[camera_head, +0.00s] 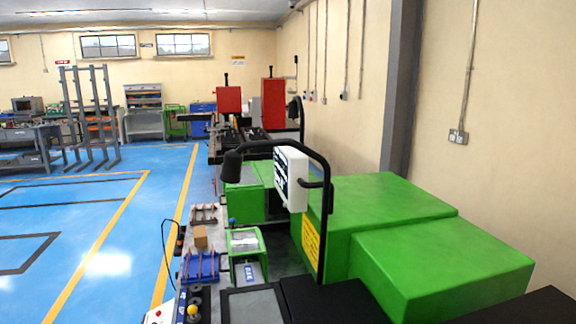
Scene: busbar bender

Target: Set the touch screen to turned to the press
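The touch screen (290,178) is a white panel hung on a black bent pole (321,240) in the middle of the view. Its dark display side shows at a steep angle and faces left. The pole's top bar runs left from the post to a dark lamp-like head (232,164). The press cannot be told for certain; a large green machine body (400,215) stands to the right of and behind the screen. Neither of my grippers shows in this view.
A green-framed unit (246,254), a blue tray (202,266) and a cardboard-coloured box (201,236) sit left of the pole. A yellow knob (193,311) is at the bottom. The blue floor (110,220) at left is largely clear. Red machines (274,103) stand farther back.

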